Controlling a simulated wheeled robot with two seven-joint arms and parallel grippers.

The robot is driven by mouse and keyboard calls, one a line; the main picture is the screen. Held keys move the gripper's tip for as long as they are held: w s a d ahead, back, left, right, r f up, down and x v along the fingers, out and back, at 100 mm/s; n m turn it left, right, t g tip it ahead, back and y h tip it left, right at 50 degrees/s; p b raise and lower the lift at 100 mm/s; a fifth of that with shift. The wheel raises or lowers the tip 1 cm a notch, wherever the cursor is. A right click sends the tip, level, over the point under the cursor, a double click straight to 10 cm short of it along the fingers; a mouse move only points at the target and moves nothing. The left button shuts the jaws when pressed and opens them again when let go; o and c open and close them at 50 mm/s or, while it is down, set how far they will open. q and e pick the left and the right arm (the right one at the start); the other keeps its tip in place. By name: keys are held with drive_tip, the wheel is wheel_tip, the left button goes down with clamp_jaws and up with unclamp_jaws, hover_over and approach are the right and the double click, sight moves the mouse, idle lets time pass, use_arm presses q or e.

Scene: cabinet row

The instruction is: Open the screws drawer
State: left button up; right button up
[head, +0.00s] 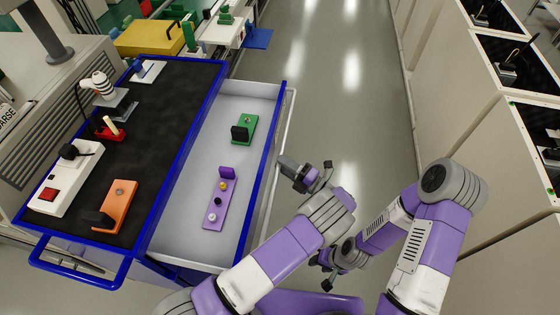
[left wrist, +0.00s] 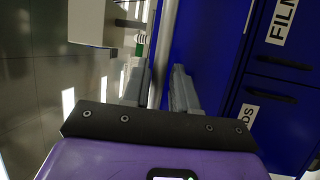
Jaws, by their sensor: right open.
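A drawer (head: 262,104) of the blue cart stands pulled out, with a white inside and a long bar handle (head: 289,112) along its front. Its label does not show in the head view, so I cannot tell whether it is the screws drawer. My left gripper (head: 287,168) is just off the drawer's front. In the left wrist view its fingers (left wrist: 160,85) are apart, with the handle bar (left wrist: 156,93) seen between them; contact is not clear. My right gripper (head: 321,270) is open and empty, over the floor right of the cart.
The drawer holds a green piece (head: 246,127) and a purple piece (head: 219,202). On the cart's dark top (head: 150,150) are an orange piece (head: 122,200) and a white box (head: 68,185). Shut blue drawers (left wrist: 285,90) show in the wrist view. The aisle floor (head: 335,90) is clear.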

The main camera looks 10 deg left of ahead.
use_arm(q)
drive_tip(key=v, duration=0.5)
drive_tip(key=shift+s+d, duration=0.15)
drive_tip(key=shift+d, duration=0.15)
drive_tip(key=shift+p, duration=0.35)
